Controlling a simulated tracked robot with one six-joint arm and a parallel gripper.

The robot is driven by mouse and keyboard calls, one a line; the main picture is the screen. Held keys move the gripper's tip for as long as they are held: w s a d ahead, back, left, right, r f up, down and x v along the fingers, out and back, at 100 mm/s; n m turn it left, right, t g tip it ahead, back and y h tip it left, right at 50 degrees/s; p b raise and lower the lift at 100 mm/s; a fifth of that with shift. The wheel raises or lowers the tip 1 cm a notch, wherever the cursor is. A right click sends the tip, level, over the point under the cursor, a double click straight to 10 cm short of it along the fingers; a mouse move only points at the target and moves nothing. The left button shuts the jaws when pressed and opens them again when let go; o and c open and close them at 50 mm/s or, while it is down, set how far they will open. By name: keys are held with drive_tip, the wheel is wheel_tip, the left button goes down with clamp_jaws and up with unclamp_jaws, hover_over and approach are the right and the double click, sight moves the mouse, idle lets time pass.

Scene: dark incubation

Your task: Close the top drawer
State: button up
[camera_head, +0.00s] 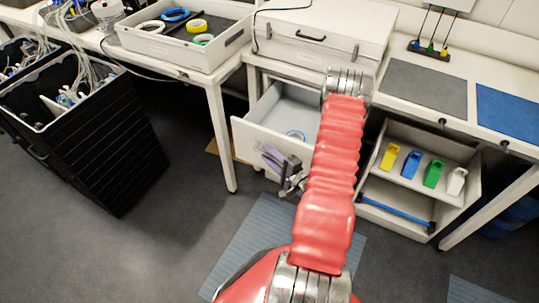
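The top drawer (248,142) is a pale grey drawer under the white bench, pulled open with its inside showing.
A shelf unit (460,196) right of my arm holds yellow, blue, green and white items, with a blue bar below. A black crate of cables (120,150) stands left. A bench leg (222,140) stands left of the drawer. Dark floor (180,240) is clear in front.

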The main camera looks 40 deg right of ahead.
drive_tip(key=shift+c, duration=0.3)
clamp_jaws()
drive_tip(key=shift+d, duration=0.1)
drive_tip(key=shift+f, duration=0.1)
